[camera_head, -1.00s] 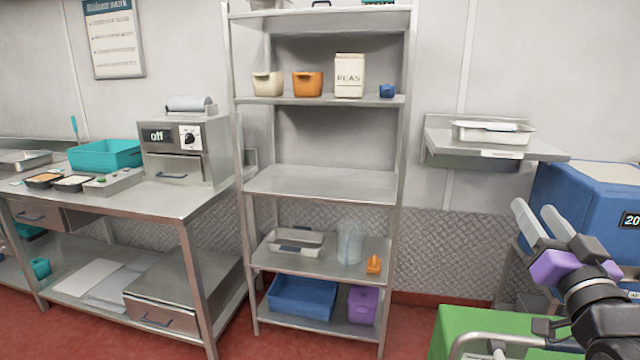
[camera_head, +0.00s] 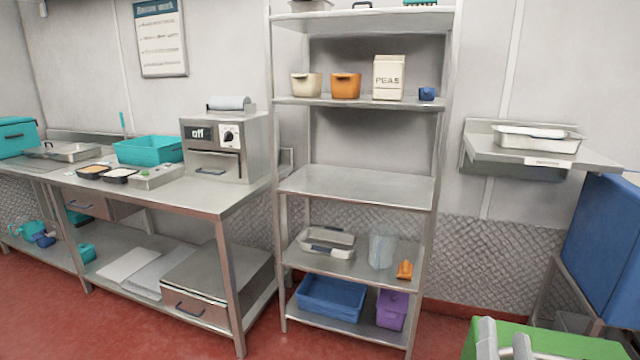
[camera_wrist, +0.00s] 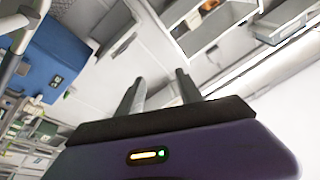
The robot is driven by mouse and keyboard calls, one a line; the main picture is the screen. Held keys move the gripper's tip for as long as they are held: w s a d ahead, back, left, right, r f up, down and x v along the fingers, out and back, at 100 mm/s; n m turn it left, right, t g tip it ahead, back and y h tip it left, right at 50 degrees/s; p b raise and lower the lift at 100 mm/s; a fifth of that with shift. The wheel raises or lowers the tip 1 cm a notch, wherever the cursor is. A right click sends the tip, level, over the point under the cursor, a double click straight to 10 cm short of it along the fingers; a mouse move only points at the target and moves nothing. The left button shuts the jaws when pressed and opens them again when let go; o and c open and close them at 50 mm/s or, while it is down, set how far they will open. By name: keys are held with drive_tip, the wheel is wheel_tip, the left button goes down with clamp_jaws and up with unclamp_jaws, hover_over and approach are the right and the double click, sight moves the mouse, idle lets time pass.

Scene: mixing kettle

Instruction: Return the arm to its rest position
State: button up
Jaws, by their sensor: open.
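My gripper (camera_head: 503,331) shows at the bottom right of the head view as two pale fingertips pointing up, in front of a green surface. The rest of my arm is out of that view. In the wrist view my gripper (camera_wrist: 160,76) has its two grey fingers apart, with nothing between them. The dark purple palm fills the bottom of that view. No object touches the fingers.
A blue box-shaped unit (camera_head: 606,240) stands at the right and shows in the wrist view (camera_wrist: 60,55). A wall shelf (camera_head: 545,165) holds a tray. A tall metal rack (camera_head: 355,187) and a steel table (camera_head: 215,200) stand beyond. Red floor is clear in front.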

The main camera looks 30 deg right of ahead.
drive_tip(key=s+a+f+n+y, duration=0.7)
drive_tip(key=a+f+y, duration=0.1)
drive_tip(key=a, duration=0.1)
drive_tip(key=s+a+f+n+y, duration=0.7)
drive_tip(key=a+f+n+y, duration=0.1)
drive_tip(key=a, duration=0.2)
drive_tip(key=shift+s+a+f+t, duration=0.15)
drive_tip(key=shift+s+a+t, duration=0.15)
drive_tip(key=shift+t, duration=0.1)
